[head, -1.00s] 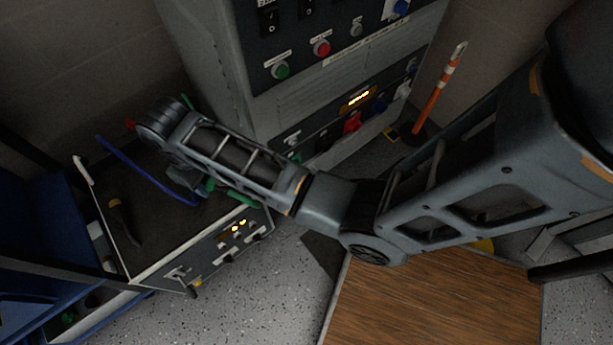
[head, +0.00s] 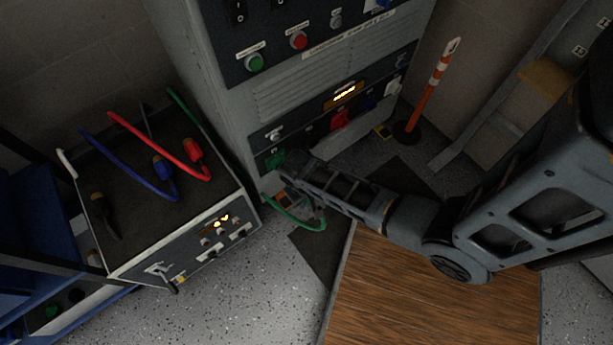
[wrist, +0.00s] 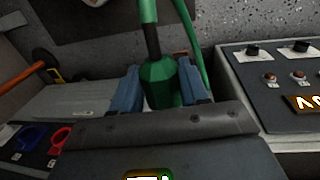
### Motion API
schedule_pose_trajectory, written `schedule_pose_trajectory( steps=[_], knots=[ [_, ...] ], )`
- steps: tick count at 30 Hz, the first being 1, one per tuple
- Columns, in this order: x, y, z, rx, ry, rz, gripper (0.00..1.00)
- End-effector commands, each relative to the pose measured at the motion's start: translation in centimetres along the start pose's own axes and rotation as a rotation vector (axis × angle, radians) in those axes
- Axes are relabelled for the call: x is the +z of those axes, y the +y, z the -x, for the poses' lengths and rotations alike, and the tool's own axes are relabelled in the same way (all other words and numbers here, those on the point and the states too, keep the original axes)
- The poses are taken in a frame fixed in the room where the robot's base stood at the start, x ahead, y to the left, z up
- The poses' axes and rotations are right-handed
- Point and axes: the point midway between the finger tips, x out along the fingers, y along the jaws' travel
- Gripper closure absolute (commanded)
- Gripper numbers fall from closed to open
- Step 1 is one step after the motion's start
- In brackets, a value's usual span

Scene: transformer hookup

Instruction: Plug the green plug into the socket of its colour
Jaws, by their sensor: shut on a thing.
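The green plug (wrist: 158,82) is between the two fingers of my gripper (wrist: 160,92) in the wrist view, with its green cable running up and away. In the head view my gripper (head: 283,172) is at the cabinet's lower left, close to the green socket (head: 272,159) on the low panel. The green cable (head: 312,228) loops down beside it. My wrist hides the plug's tip in the head view, and a dark panel edge hides the green socket in the wrist view. I cannot tell whether plug and socket touch.
The low panel also has a red socket (head: 340,119), a blue socket (head: 367,103) and a white socket (head: 394,89). The transformer box (head: 190,255) stands at left with the red plug (head: 194,150) and blue plug (head: 162,167) on top. An orange-white post (head: 437,80) stands right.

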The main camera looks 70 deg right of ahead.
Motion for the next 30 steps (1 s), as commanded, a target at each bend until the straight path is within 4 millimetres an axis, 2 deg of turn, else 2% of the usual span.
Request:
schedule_pose_trajectory(
  steps=[12,30],
  knots=[
    [-0.1,0.0,0.6,-0.021,0.000,0.001,0.92],
    [-5.2,0.0,0.3,-0.020,0.001,0.001,0.92]
  ],
)
